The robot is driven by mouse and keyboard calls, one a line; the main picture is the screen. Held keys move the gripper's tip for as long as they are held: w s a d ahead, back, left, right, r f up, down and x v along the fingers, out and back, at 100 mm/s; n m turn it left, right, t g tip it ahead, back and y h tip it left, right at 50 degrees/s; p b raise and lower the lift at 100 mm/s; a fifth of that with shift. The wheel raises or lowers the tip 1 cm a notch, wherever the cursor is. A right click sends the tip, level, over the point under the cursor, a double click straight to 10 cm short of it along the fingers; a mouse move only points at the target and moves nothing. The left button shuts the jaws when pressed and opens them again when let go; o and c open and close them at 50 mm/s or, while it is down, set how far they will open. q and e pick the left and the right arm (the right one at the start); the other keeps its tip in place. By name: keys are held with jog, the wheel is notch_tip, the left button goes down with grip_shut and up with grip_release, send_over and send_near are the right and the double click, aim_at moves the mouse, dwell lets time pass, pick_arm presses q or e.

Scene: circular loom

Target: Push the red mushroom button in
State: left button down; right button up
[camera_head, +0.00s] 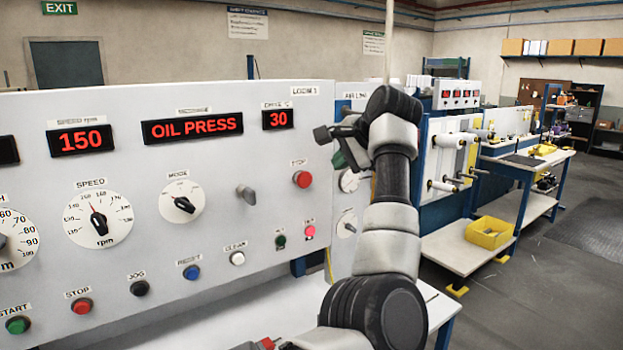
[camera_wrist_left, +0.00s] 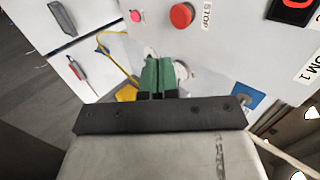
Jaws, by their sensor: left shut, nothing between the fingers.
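The red mushroom button (camera_head: 302,179) stands out from the right part of the light grey control panel, under a STOP label. It shows near the top of the left wrist view (camera_wrist_left: 181,16). My left gripper (camera_head: 340,159) is to the right of the button in the head view, partly hidden behind its own wrist. Its green fingers (camera_wrist_left: 158,76) are shut and empty, apart from the button. My right gripper is not recognizable in either view.
The panel (camera_head: 225,100) also carries a grey lever (camera_head: 247,194), a mode dial (camera_head: 181,201), a speed dial (camera_head: 98,219) and a flatter red STOP button (camera_head: 81,306). A pink-red lamp (camera_head: 310,232) sits below the mushroom button. A yellow bin (camera_head: 489,233) is farther right.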

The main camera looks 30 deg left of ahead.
dwell(0.4)
pick_arm(q)
jog(key=p, duration=0.3)
send_near(306, 184)
notch_tip(306, 184, down, 3)
jog(key=a+p, duration=0.1)
jog(key=w+a, duration=0.1)
jog(key=a+f+p, duration=0.1)
jog(key=shift+w+a+p, duration=0.15)
jog(key=shift+a+p, duration=0.15)
jog(key=shift+a, duration=0.1)
jog(key=shift+w+a+f, duration=0.2)
jog(key=shift+a, duration=0.3)
